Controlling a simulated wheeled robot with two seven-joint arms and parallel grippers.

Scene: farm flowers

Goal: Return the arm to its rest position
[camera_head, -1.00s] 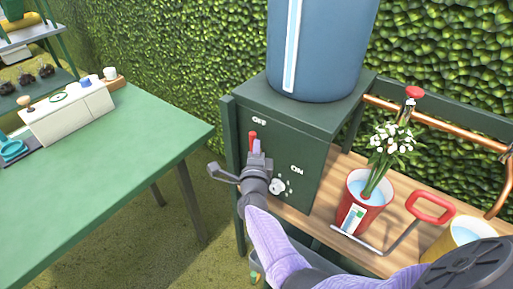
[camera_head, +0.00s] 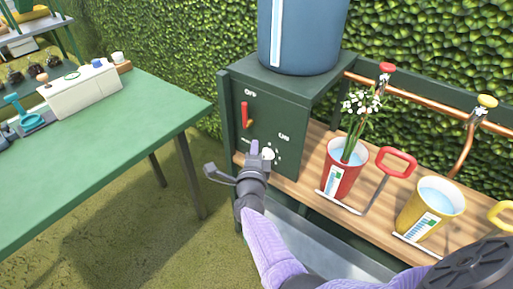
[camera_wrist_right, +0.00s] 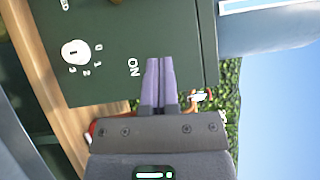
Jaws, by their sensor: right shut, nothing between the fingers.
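My right gripper (camera_head: 254,148) is in front of the green control box (camera_head: 288,98), below its red lever (camera_head: 245,115) and left of its white dial (camera_head: 271,155). In the right wrist view, its two purple fingers (camera_wrist_right: 159,75) are together and empty, beside the "ON" label on the box front. The white dial (camera_wrist_right: 76,52) shows there to the left, with numbers around it. I cannot tell whether the fingertips touch the box. The red lever stands upright, below the "OFF" label. My left gripper is not in view.
A blue tank (camera_head: 305,35) stands on the box. A wooden shelf (camera_head: 312,170) to the right holds a red bucket (camera_head: 345,170) with white flowers and a yellow bucket (camera_head: 430,210). A green table (camera_head: 110,140) is at left. Grass lies open between table and stand.

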